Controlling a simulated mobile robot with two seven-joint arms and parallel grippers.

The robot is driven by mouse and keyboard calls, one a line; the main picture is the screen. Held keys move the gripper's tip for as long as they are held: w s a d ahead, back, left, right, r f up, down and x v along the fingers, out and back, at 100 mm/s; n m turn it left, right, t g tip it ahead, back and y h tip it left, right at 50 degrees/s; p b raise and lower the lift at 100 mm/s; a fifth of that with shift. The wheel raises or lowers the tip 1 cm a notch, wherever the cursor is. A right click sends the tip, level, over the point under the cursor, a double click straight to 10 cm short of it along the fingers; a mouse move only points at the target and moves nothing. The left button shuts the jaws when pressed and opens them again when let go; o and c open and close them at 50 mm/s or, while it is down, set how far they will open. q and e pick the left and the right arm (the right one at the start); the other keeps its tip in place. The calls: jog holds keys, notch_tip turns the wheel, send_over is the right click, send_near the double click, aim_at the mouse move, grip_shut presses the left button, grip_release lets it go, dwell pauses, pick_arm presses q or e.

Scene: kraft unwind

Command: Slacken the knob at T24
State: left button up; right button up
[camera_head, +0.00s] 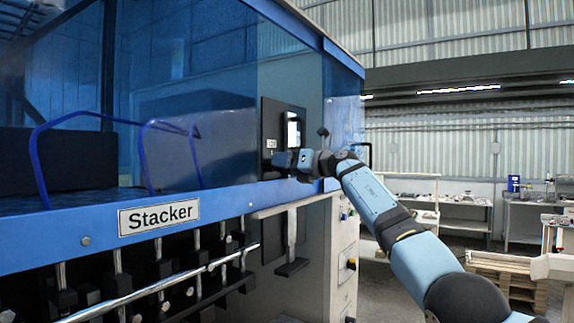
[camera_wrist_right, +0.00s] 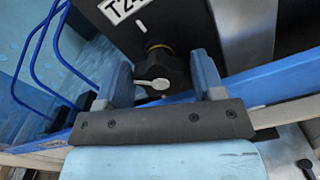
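The dark knob (camera_wrist_right: 178,78) with a pale pointer and a brass-coloured collar is in the right wrist view, on a dark panel. A white label (camera_wrist_right: 122,8) reading "T2", its last part cut off, sits above it. My right gripper (camera_wrist_right: 160,72) has one finger on each side of the knob. The fingers look apart, with a small gap on the left; contact on the right is unclear. In the head view my right gripper (camera_head: 284,160) is at the dark panel (camera_head: 270,115), under a small label, and hides the knob. My left gripper is not in view.
The blue machine has a sign reading "Stacker" (camera_head: 158,217) and bent blue rods (camera_head: 150,160) to the left of the panel. A steel bar (camera_head: 155,287) and several levers are below. Benches (camera_head: 465,200) and a pallet (camera_head: 507,270) stand at the right.

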jog(key=c, duration=0.5)
jog(key=shift+c, duration=0.2)
jog(key=shift+n, duration=0.4)
jog(key=n, duration=0.6)
jog(key=shift+s+r, duration=0.1)
jog(key=shift+s, duration=0.05)
jog(key=shift+r, duration=0.1)
jog(key=o, duration=0.7)
jog(key=shift+o, duration=1.1)
jog(key=shift+a, duration=0.15)
